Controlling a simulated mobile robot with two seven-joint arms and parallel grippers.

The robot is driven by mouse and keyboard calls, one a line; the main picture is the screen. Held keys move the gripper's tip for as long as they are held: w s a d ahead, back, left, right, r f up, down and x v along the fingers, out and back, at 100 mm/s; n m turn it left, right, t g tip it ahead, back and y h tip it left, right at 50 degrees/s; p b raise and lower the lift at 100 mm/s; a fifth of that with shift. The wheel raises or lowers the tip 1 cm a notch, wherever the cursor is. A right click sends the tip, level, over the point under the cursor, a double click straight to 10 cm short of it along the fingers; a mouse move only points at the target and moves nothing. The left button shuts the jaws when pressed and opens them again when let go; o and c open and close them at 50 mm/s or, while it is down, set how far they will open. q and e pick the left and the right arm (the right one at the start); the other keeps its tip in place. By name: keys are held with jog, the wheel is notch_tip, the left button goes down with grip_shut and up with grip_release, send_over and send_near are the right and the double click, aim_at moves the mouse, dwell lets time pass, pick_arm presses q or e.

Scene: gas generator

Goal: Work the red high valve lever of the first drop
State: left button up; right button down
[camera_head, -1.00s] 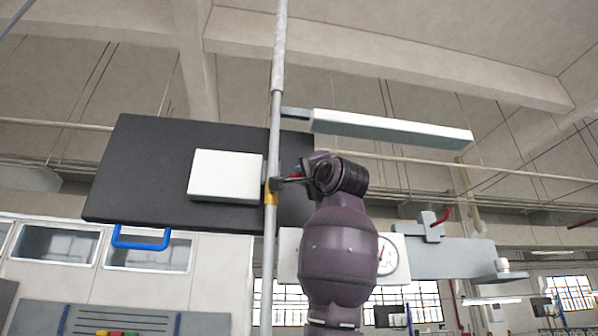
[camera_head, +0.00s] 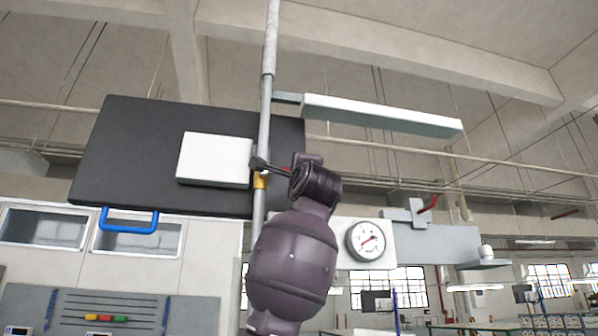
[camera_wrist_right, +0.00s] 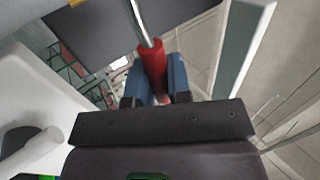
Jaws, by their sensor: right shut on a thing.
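The valve (camera_head: 260,164) sits on the thin vertical pipe (camera_head: 264,120), just above a yellow fitting (camera_head: 260,181). Its lever runs right and slightly down from the pipe into my right gripper (camera_head: 298,170), which is partly hidden behind my wrist in the head view. In the right wrist view, the red lever handle (camera_wrist_right: 151,58) lies between the blue fingers of my right gripper (camera_wrist_right: 156,78), which is shut on it. A grey metal rod extends from the handle toward the top edge. My left gripper is in neither view.
A dark panel (camera_head: 110,150) with a white box (camera_head: 214,160) and a blue handle (camera_head: 128,226) stands at left, behind the pipe. A long pale bar (camera_head: 380,115) hangs upper right. A gauge (camera_head: 366,240) and another red lever (camera_head: 429,205) are at right.

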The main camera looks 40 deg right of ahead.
jog(key=shift+w+f, duration=0.1)
jog(key=c, duration=1.1)
grip_release()
jog(key=shift+s+a+f, duration=0.15)
jog(key=shift+s, duration=0.15)
jog(key=shift+b+v, duration=0.85)
jog(key=shift+v, duration=4.25)
